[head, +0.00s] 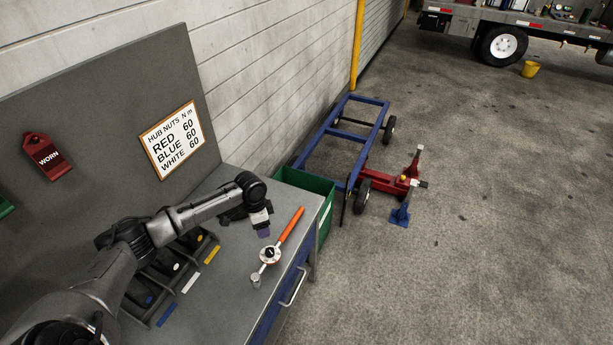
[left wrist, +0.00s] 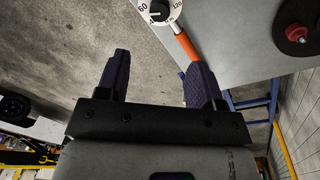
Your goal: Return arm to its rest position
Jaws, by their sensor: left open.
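My left arm (head: 182,216) reaches from the lower left over the grey workbench (head: 225,285). My left gripper (head: 263,231) is above the bench near its right side, just left of a torque wrench (head: 290,225) with an orange handle and a round white dial. In the left wrist view my left gripper (left wrist: 161,68) has its two dark fingers apart with nothing between them. The wrench's dial and orange handle (left wrist: 185,44) show beyond the fingers. My right gripper is in neither view.
A back panel carries a torque sign (head: 173,140) and a red WORN tag (head: 47,157). A green bin (head: 312,183) adjoins the bench; a blue cart frame (head: 357,146) stands beyond.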

